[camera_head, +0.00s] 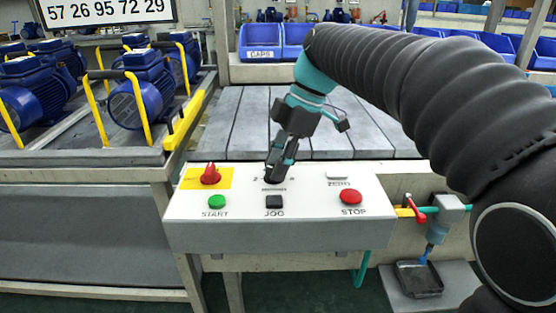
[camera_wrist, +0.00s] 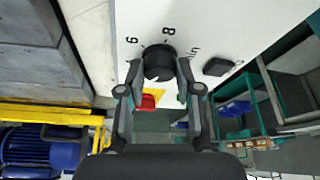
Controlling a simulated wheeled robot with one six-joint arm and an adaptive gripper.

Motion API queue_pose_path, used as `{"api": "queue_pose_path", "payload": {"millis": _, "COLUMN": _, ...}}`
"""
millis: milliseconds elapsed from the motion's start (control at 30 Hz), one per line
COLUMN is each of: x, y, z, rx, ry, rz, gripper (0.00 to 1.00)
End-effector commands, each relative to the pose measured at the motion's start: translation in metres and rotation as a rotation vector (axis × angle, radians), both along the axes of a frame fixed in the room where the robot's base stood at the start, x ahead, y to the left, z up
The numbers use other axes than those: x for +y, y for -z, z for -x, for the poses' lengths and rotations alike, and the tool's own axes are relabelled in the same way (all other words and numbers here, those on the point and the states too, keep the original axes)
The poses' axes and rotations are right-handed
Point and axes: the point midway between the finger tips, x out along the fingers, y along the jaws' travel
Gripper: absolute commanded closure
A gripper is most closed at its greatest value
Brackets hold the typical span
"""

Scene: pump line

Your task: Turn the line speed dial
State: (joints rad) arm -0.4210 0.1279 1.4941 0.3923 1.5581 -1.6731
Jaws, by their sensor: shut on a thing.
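The line speed dial (camera_wrist: 158,60) is a black round knob on the white control panel (camera_head: 185,213). In the wrist view the printed numbers 6 and 8 show beside it. My gripper (camera_head: 278,172) points down at the panel's middle, above the black JOG button (camera_head: 274,202). In the wrist view its two fingers stand on either side of the dial, shut on it. In the head view the fingers hide most of the dial.
Near the dial are a red knob (camera_head: 210,174) on a yellow plate, a green START button (camera_head: 217,202), a red STOP button (camera_head: 350,197) and a pale ZERO button (camera_head: 338,176). A red-handled valve (camera_head: 415,208) stands right of the panel. Blue pumps (camera_head: 140,92) stand at left.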

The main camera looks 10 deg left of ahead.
Motion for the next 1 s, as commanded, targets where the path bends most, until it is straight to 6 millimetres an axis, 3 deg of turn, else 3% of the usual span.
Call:
{"api": "queue_pose_path", "payload": {"millis": 500, "x": 0.0025, "y": 0.0010, "z": -0.0031, "rx": 0.000, "ry": -0.404, "rz": 0.001, "gripper": 1.00}}
{"api": "queue_pose_path", "payload": {"millis": 1000, "x": 0.0030, "y": 0.0009, "z": -0.0030, "rx": 0.000, "ry": -0.527, "rz": 0.001, "gripper": 1.00}}
